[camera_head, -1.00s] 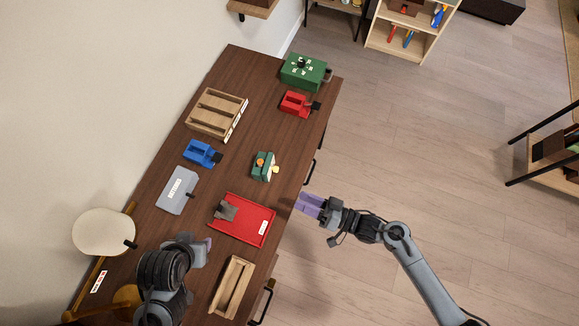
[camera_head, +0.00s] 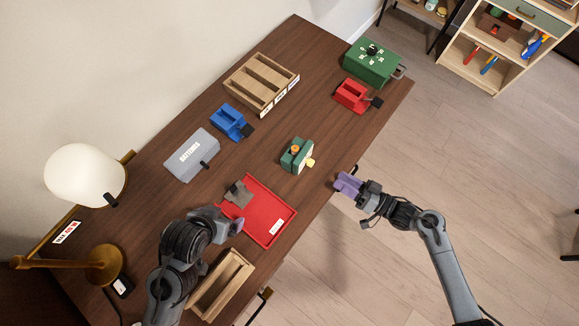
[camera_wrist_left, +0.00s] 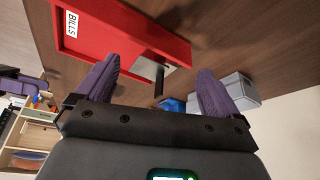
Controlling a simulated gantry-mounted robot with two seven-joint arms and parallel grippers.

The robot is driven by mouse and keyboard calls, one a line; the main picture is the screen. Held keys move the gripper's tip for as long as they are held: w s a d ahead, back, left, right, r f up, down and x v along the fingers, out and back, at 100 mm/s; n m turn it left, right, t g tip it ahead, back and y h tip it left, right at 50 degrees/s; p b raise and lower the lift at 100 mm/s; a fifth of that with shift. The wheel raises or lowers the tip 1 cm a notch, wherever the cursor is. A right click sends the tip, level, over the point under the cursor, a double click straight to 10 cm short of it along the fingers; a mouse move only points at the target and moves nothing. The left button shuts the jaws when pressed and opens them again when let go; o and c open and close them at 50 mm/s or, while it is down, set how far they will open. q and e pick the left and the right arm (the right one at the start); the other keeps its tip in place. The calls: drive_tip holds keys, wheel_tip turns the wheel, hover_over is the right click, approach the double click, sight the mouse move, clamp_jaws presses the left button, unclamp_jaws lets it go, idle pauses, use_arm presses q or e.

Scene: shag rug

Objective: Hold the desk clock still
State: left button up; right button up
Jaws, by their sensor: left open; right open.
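A small green block-like object with an orange disc and a yellow knob (camera_head: 297,155), which seems to be the desk clock, stands mid-desk in the head view. Its face is not clear. My left gripper (camera_head: 230,220) is open above the near-left part of the red tray, apart from the green object. In the left wrist view its purple fingers (camera_wrist_left: 158,85) are spread, with nothing held between them. My right gripper (camera_head: 347,184) is open and empty by the desk's right edge, to the lower right of the green object and not touching it.
Near the left gripper are a red tray (camera_head: 270,222) with a grey clip and a wooden box (camera_head: 222,285). A grey batteries box (camera_head: 191,155), blue device (camera_head: 229,122), red device (camera_head: 352,95), wooden organiser (camera_head: 262,80), green box (camera_head: 370,63) and lamp (camera_head: 85,176) also occupy the desk.

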use_arm(q)
drive_tip(key=w+d+m+t+h, duration=0.1)
drive_tip(key=w+d+t+h, duration=0.2)
drive_tip(key=w+d, duration=0.55)
drive_tip(key=m+t+h, duration=0.2)
drive_tip(key=t, duration=0.2)
approach(297, 150)
drive_tip(key=shift+h, duration=0.3)
drive_tip(key=x, duration=1)
drive_tip(key=shift+w+f, duration=0.25)
drive_tip(key=shift+w, duration=0.15)
drive_tip(key=shift+a, duration=0.1)
drive_tip(key=shift+c, duration=0.2)
